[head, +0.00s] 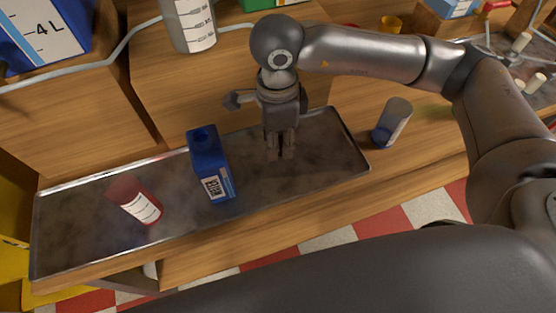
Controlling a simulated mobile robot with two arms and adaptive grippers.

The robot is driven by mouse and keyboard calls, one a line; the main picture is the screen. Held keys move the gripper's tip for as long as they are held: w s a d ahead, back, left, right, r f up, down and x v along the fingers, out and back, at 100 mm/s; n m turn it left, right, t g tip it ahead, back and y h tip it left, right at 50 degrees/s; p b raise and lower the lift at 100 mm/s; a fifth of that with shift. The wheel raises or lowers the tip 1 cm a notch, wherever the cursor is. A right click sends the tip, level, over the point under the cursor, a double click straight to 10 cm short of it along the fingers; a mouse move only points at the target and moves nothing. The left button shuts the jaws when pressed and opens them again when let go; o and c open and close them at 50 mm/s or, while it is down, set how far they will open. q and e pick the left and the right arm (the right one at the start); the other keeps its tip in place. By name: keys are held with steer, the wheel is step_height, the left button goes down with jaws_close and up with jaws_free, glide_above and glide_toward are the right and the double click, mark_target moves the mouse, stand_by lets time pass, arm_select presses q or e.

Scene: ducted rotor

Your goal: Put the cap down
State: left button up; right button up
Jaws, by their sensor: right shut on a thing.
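My right gripper (281,152) points down over the right half of a dark metal tray (325,165). Its fingers are close together, low over the tray. The cap is held between them but cannot be made out; fingers and shadow hide it. I cannot tell whether it touches the tray. A blue bottle (208,165) with a white label stands in the tray to the left of the gripper, with a dark round opening on top. My left gripper is not in view.
A red bottle (134,200) with a white label is in the tray at left. A grey container (392,122) is on the wooden bench right of the tray. Wooden boxes (190,85) rise behind the tray. Bare tray lies around the right gripper.

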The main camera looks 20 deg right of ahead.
glide_above(278, 172)
step_height(278, 172, down, 6)
steer(key=shift+w+r, duration=0.1)
step_height(278, 172, down, 4)
steer(key=shift+r+p, duration=0.1)
steer(key=shift+p, duration=0.4)
steer(key=shift+f, duration=0.3)
steer(key=shift+f+b, duration=0.2)
steer(key=shift+b, duration=0.1)
steer(key=o, duration=0.7)
steer(key=shift+r, duration=0.1)
steer(key=shift+o, duration=0.2)
